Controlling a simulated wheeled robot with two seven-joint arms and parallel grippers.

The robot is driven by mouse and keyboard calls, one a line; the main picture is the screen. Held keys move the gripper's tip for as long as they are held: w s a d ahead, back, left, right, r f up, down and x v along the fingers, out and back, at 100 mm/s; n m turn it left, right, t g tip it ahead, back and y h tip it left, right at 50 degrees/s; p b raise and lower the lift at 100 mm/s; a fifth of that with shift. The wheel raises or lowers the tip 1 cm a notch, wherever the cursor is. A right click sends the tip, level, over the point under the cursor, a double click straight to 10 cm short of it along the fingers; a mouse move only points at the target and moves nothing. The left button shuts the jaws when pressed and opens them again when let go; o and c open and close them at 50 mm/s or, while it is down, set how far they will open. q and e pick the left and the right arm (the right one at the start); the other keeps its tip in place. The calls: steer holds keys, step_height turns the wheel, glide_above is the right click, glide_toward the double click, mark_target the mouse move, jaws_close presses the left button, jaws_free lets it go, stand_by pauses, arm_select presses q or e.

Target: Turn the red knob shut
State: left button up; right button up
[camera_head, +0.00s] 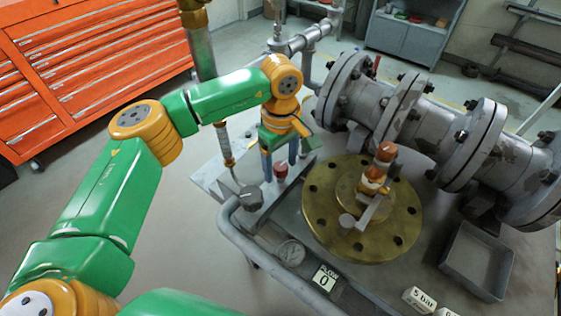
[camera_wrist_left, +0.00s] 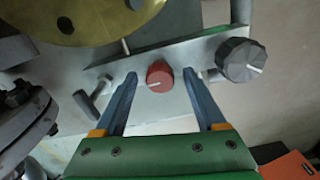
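The red knob (camera_head: 281,171) is a small round knob on a grey metal panel at the left of the bench. In the left wrist view the red knob (camera_wrist_left: 159,75) has a pale pointer line toward its lower left. My left gripper (camera_head: 280,168) points down over it. In the left wrist view the two grey-blue fingers of the left gripper (camera_wrist_left: 160,77) are apart, one on each side of the knob, with a visible gap on both sides. I cannot tell how far the fingertips reach down beside it. My right gripper is not in view.
A dark grey knob (camera_head: 250,199) sits beside the red one. A brass flange (camera_head: 320,218) lies to the right, with large grey flanged piping (camera_head: 420,110) behind. A gauge (camera_head: 291,253), a "0" card (camera_head: 324,279) and a grey tray (camera_head: 447,262) are on the bench.

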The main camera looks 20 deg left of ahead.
mark_target(281, 166)
arm_select(q)
steer(key=shift+r, duration=0.15)
step_height(281, 166, up, 7)
steer(key=shift+f+b, duration=0.1)
steer(key=shift+b, duration=0.2)
stand_by(0.4)
